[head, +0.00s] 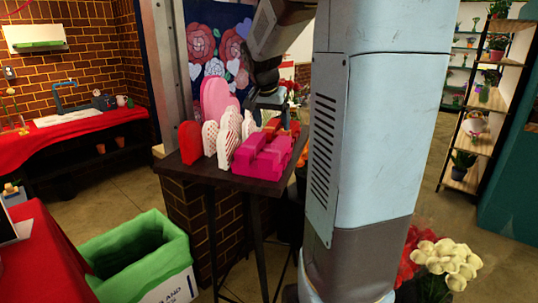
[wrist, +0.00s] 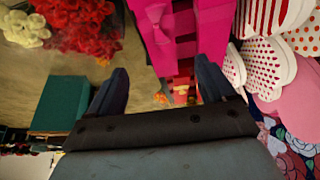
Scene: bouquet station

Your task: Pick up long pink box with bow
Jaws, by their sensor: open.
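A long bright pink box with a bow (wrist: 157,50) shows at the top middle of the wrist view, ahead of my gripper's fingers. In the head view, bright pink boxes (head: 262,160) sit at the front right of a dark table; I cannot tell there which one is the long box. My gripper (wrist: 160,82) is open and empty, its two dark fingers wide apart. In the head view my gripper (head: 268,100) is above the back of the table, behind the pink boxes and apart from them. My arm column hides the table's right side.
Heart-shaped boxes (head: 215,100), white-patterned, pink and red, stand upright left of the pink boxes. Red and orange boxes (head: 285,125) lie behind them. The dark table (head: 205,172) has little free room. A green-lined bin (head: 140,250) stands on the floor. Flowers (head: 445,260) stand at the right.

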